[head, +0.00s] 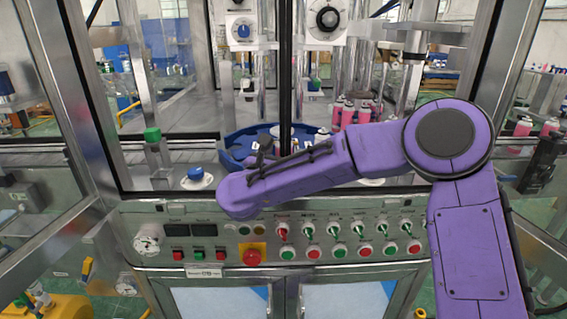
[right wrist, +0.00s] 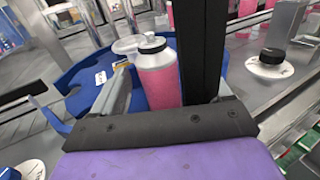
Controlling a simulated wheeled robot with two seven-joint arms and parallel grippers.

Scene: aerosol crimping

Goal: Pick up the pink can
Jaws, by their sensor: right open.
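A pink can (right wrist: 163,84) with a white shoulder and a dark top stands upright in the right wrist view, seated at the blue star-shaped wheel (right wrist: 138,100). My right gripper (right wrist: 160,75) is open, with one finger to the left of this can and the dark finger to its right. I cannot tell whether either finger touches it. The can's lower end is hidden behind the gripper's dark palm edge. In the head view my purple right arm reaches in from the right across the machine front, and its gripper is not clearly visible. My left gripper is not in view.
More pink cans (head: 348,115) stand behind the arm in the head view. A dark-topped white puck (right wrist: 272,63) sits on the metal deck at right. A green-capped post (head: 153,135) stands at left. The control panel (head: 330,234) with knobs and buttons lies below the arm.

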